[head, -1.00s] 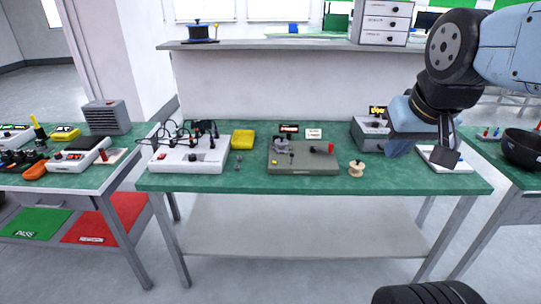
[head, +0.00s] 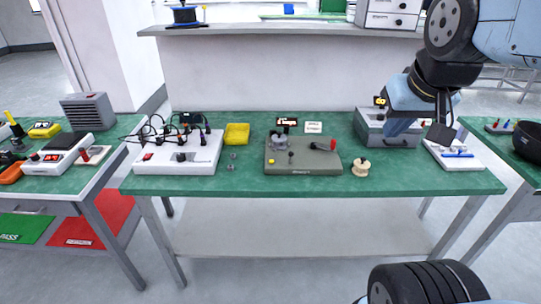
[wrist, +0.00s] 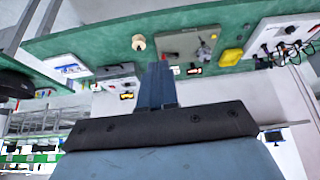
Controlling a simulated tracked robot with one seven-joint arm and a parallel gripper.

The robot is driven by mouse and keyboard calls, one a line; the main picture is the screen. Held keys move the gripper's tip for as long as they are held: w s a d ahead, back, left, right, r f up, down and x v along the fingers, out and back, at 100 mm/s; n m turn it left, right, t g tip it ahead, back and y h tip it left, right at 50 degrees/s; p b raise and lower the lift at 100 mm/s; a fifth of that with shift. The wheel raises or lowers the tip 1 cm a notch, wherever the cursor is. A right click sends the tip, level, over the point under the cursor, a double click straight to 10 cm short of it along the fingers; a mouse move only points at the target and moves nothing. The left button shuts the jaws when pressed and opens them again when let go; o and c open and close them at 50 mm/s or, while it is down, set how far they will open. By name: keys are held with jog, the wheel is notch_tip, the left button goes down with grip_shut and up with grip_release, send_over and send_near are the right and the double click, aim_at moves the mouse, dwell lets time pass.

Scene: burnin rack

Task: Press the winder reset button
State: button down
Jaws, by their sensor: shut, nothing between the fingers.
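The winder (head: 315,166) is a grey-green base on the green bench, with a metal part at its back left and a red-ended handle at right. A small yellow button (head: 271,161) sits at its front left corner. The winder also shows in the wrist view (wrist: 180,44), upside down. My gripper (head: 440,132) is shut and empty, above the right part of the bench, well to the right of the winder. Its closed fingers (wrist: 157,86) show in the wrist view, apart from the winder.
A cream spool (head: 361,168) stands right of the winder. A grey box with an amber display (head: 372,126) and a white tray (head: 468,163) are near my gripper. Left are a yellow block (head: 236,134) and a white wired unit (head: 182,158). A shelf (head: 300,31) runs behind.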

jog(key=w+a+f, duration=0.2)
jog(key=w+f, duration=0.1)
jog(key=w, duration=0.8)
jog(key=m+t+y, duration=0.2)
jog(key=y, duration=0.3)
send_over(274, 162)
notch_tip(274, 162, down, 18)
jog(key=shift+a+r, duration=0.15)
jog(key=shift+f, duration=4.4)
